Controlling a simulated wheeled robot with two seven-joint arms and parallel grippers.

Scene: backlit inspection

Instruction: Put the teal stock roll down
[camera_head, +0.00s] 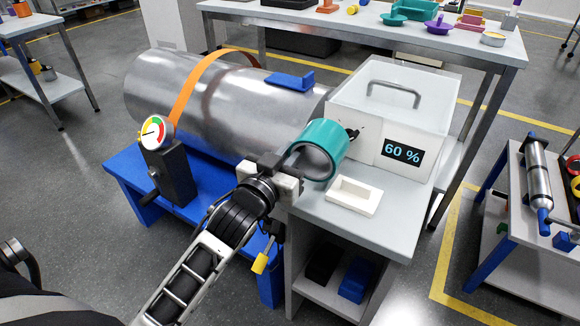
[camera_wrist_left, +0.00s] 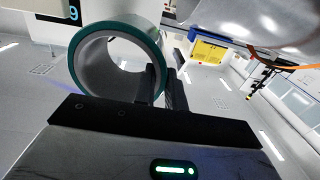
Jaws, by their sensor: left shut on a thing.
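The teal stock roll (camera_head: 331,131) is a short hollow cylinder with a grey inside. It is held in the air, above the grey cabinet top and in front of the white box. My left gripper (camera_head: 292,160) is shut on the roll's wall, at its left side in the head view. In the left wrist view the roll (camera_wrist_left: 85,68) shows its open end, and the gripper's dark fingers (camera_wrist_left: 163,84) pinch the right part of its wall. My right gripper is not in view.
A white recessed tray (camera_head: 353,195) sits on the cabinet top (camera_head: 385,215). Behind is a white box (camera_head: 395,100) with a handle and a "60 %" display. A large metal cylinder (camera_head: 220,105) on a blue stand and a dial gauge (camera_head: 153,131) are left. Bare cabinet top surrounds the tray.

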